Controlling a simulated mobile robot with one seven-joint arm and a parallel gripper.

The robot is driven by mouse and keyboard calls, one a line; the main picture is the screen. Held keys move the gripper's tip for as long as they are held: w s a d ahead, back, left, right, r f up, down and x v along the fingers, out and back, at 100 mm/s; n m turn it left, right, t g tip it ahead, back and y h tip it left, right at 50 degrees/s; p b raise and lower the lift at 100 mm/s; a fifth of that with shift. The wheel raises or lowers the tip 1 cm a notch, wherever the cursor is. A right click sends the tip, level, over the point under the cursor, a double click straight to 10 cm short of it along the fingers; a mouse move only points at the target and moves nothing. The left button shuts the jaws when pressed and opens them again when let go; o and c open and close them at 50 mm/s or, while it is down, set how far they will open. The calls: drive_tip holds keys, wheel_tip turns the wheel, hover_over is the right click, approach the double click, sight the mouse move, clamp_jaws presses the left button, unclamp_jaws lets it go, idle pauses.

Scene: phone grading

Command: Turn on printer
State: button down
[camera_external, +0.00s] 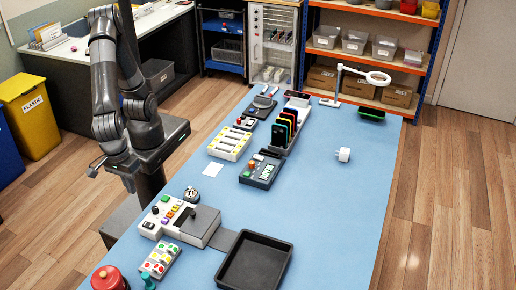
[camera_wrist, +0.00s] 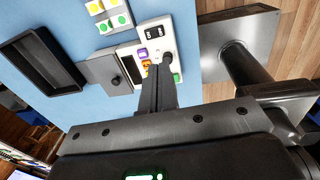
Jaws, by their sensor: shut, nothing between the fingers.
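A white device (camera_external: 178,221) with coloured buttons and a dark display stands at the near left of the blue table; it may be the printer, but I read no label. My gripper (camera_external: 93,172) is off the table's left side, apart from the device. In the wrist view my gripper (camera_wrist: 160,68) is shut and empty, its fingertips overlapping the device's buttons in the picture. The fingers hide part of the panel.
A black tray (camera_external: 288,244) sits right of the device, and a panel of coloured round buttons (camera_external: 160,260) in front. A red round object (camera_external: 108,278) stands at the near left corner. A white plug-like block (camera_external: 343,154) is farther right. The right side of the table is mostly clear.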

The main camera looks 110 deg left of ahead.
sight(151, 225)
idle(0.3)
drive_tip(key=shift+w+r+t, duration=0.2)
drive_tip(key=shift+w+t, duration=0.1)
drive_tip(key=shift+w, duration=0.45)
drive_tip(key=shift+f, duration=0.1)
drive_tip(key=f, duration=0.4)
drive_tip(key=w+f, duration=0.1)
drive_tip(key=f, duration=0.4)
drive_tip(key=w+f, duration=0.1)
drive_tip(key=f, duration=0.3)
drive_tip(key=shift+f, duration=0.4)
drive_tip(key=shift+w+f, duration=0.15)
drive_tip(key=shift+s, duration=0.2)
